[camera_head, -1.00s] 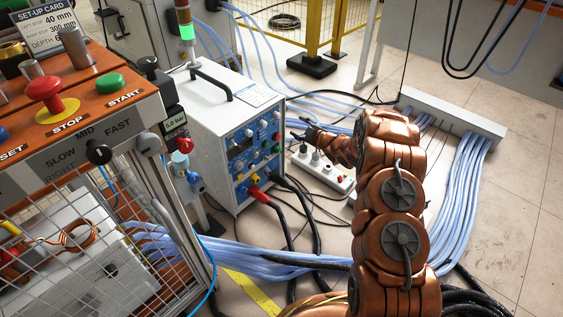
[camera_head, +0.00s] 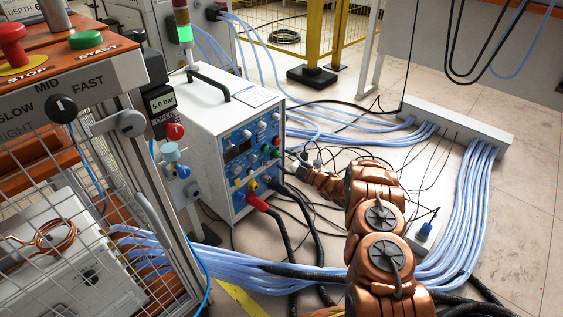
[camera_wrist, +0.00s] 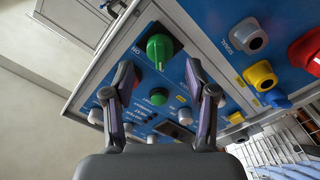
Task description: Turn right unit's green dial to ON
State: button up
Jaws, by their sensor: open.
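The white unit (camera_head: 205,120) with the blue control panel stands in the middle of the head view. Its green dial (camera_wrist: 160,48) is near the panel's corner in the wrist view, beside an "ON" label. A raised grip bar crosses the dial; I cannot tell which mark it points to. My gripper (camera_wrist: 159,72) is open and empty, with one finger on each side of the dial in the picture. I see no clear contact. In the head view my gripper (camera_head: 299,163) is small and dark, just right of the panel.
Yellow (camera_wrist: 260,76), grey (camera_wrist: 248,36) and red (camera_wrist: 306,50) connectors stick out of the panel. Black cables (camera_head: 283,230) and blue hoses (camera_head: 455,215) lie on the floor. A caged bench (camera_head: 60,200) stands at left. Open floor lies at right.

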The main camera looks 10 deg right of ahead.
aim_at(278, 155)
jog(key=shift+b+x, duration=0.4)
jog(key=shift+x, duration=1.05)
grip_shut()
